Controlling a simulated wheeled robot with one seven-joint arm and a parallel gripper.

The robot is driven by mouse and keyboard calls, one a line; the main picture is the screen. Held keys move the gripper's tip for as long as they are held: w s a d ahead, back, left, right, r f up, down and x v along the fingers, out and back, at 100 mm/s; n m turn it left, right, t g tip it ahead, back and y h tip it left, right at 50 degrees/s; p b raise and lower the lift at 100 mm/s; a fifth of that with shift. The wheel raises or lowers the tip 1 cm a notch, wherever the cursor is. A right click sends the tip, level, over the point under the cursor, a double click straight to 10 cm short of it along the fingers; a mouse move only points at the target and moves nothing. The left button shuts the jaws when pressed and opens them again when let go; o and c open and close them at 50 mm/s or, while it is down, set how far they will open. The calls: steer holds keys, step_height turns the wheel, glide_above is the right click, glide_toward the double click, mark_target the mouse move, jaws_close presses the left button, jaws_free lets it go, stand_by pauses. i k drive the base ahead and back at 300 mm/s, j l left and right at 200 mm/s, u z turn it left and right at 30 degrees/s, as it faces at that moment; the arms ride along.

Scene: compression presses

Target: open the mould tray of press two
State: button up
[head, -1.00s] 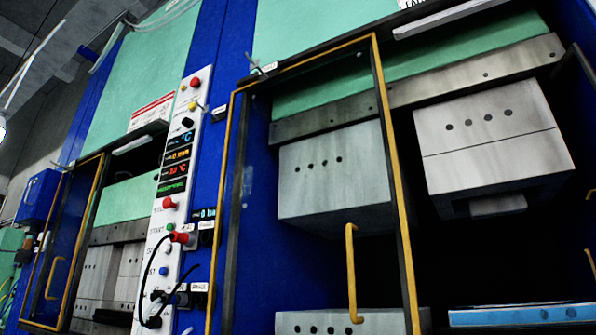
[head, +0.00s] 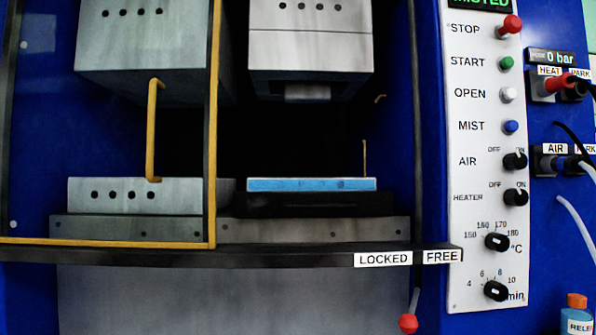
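A press opening fills the left and middle of the head view. In its right half, a low mould with a blue top face (head: 312,184) lies on a dark plate (head: 320,205), under a raised grey upper block (head: 310,50). A gap separates them. In the left half, a grey lower block (head: 130,195) sits below another raised block (head: 150,40), behind a yellow-edged door panel (head: 213,120) with a yellow handle (head: 152,130). No press number is readable. My gripper is not in view.
A front rail (head: 280,256) carries LOCKED and FREE labels. A red-knobbed lever (head: 408,323) hangs below, between them. A white control panel (head: 480,150) has buttons and knobs. Hoses and a 0 bar gauge (head: 553,57) are at right, a blue bottle (head: 577,318) lower right.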

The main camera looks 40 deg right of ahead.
mark_target(278, 199)
steer(key=z, duration=1.3)
